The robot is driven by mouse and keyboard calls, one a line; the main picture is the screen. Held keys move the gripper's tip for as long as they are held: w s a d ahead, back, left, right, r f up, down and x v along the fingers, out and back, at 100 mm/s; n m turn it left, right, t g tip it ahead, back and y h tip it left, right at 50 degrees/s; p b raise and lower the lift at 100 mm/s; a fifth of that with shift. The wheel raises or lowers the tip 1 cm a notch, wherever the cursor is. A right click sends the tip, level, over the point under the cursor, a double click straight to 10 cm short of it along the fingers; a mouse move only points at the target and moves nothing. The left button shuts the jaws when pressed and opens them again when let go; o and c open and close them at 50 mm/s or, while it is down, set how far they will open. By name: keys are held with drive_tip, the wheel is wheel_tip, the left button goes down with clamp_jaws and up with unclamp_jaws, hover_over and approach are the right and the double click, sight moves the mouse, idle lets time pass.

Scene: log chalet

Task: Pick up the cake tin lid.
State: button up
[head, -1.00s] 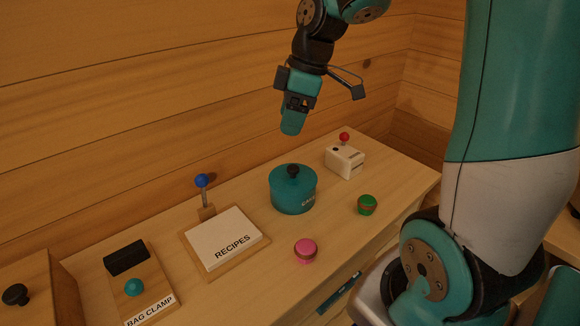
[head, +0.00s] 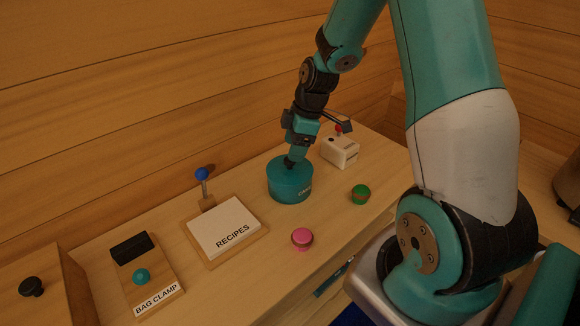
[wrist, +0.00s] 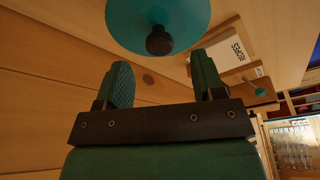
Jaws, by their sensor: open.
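The teal cake tin (head: 288,188) stands on the counter with its teal lid (head: 276,169) on top. In the wrist view the round lid (wrist: 185,18) and its black knob (wrist: 159,41) fill the top middle. My gripper (head: 291,160) is low over the lid, pointing down. In the wrist view my gripper (wrist: 160,72) is open, and the knob shows ahead of the gap between its two teal fingers. The knob is hidden behind my gripper in the head view. I cannot tell whether the fingers touch the lid.
A recipes block (head: 224,233) with a blue-knobbed lever (head: 201,175) stands left of the tin. A white box (head: 340,151) with a red knob is behind right. Green (head: 360,194) and pink (head: 302,238) jars stand in front. A bag clamp board (head: 148,280) lies far left.

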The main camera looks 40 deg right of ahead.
sight(290, 165)
drive_tip(key=p+x, duration=0.1)
drive_tip(key=x, duration=0.4)
drive_tip(key=c, duration=1)
drive_tip(key=shift+r, duration=0.1)
drive_tip(key=shift+c, duration=0.2)
